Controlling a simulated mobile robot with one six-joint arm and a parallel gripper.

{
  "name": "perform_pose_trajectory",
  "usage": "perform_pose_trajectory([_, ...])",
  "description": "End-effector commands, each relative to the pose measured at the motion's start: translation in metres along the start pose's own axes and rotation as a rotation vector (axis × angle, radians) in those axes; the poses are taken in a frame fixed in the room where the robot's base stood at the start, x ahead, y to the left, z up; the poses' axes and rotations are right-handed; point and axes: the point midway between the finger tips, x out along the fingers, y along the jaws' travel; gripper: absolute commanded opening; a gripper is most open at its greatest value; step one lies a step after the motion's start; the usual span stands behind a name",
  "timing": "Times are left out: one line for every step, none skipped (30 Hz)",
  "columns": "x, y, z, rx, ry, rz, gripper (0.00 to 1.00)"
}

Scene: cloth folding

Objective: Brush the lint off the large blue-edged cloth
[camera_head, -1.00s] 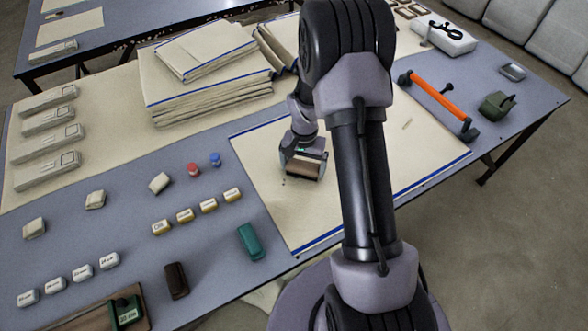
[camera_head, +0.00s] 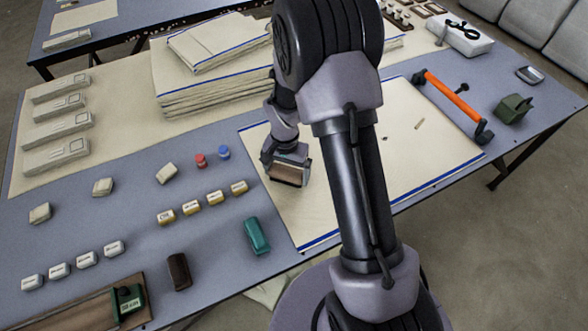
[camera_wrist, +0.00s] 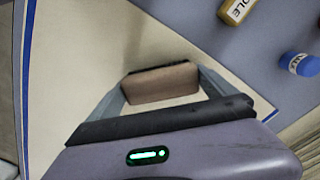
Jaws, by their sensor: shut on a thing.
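The large blue-edged cloth (camera_head: 440,150) lies flat and cream-coloured at the table's front edge; my arm hides its middle. My gripper (camera_head: 287,160) is over its left part, shut on a brown block-shaped brush (camera_head: 286,175). The brush (camera_wrist: 160,84) also shows between the fingers of my gripper (camera_wrist: 160,95) in the wrist view, with the cloth (camera_wrist: 75,60) beneath. I cannot tell whether the brush touches the cloth. A small tan strip (camera_head: 419,124) and a tiny dark speck (camera_head: 388,140) lie on the cloth right of my arm.
Folded cloths (camera_head: 215,95) are stacked behind. An orange-handled bar (camera_head: 452,97) stands by the cloth's right edge, with a dark green object (camera_head: 513,108) beyond. Left are a teal block (camera_head: 256,236), labelled blocks (camera_head: 214,198), and red (camera_head: 200,160) and blue (camera_head: 223,152) caps.

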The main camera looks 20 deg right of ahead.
Motion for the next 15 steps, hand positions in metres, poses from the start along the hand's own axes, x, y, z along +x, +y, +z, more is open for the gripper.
perform_pose_trajectory([0.004,0.000,0.000,0.000,0.000,0.000,0.63])
perform_pose_trajectory([0.004,0.001,-0.001,0.001,0.000,0.000,0.57])
perform_pose_trajectory([0.003,0.002,-0.001,0.001,0.000,0.000,0.57])
perform_pose_trajectory([0.003,0.003,-0.003,0.001,0.000,0.000,0.57])
perform_pose_trajectory([0.002,0.004,-0.004,0.002,0.000,0.000,0.57])
perform_pose_trajectory([0.002,0.007,-0.007,0.003,0.000,0.000,0.57])
perform_pose_trajectory([0.002,0.009,-0.009,0.002,0.000,0.000,0.57])
perform_pose_trajectory([0.002,0.012,-0.012,0.003,0.000,0.000,0.57])
perform_pose_trajectory([0.001,0.016,-0.015,0.004,0.000,0.000,0.57])
perform_pose_trajectory([0.001,0.018,-0.018,0.003,0.000,0.000,0.57])
perform_pose_trajectory([0.001,0.021,-0.021,0.003,0.000,0.000,0.57])
perform_pose_trajectory([0.001,0.025,-0.024,0.003,0.000,0.001,0.57])
perform_pose_trajectory([0.001,0.027,-0.026,0.003,-0.001,0.001,0.57])
perform_pose_trajectory([0.001,0.029,-0.028,0.002,-0.001,0.001,0.57])
perform_pose_trajectory([0.001,0.030,-0.029,0.001,-0.001,0.001,0.57])
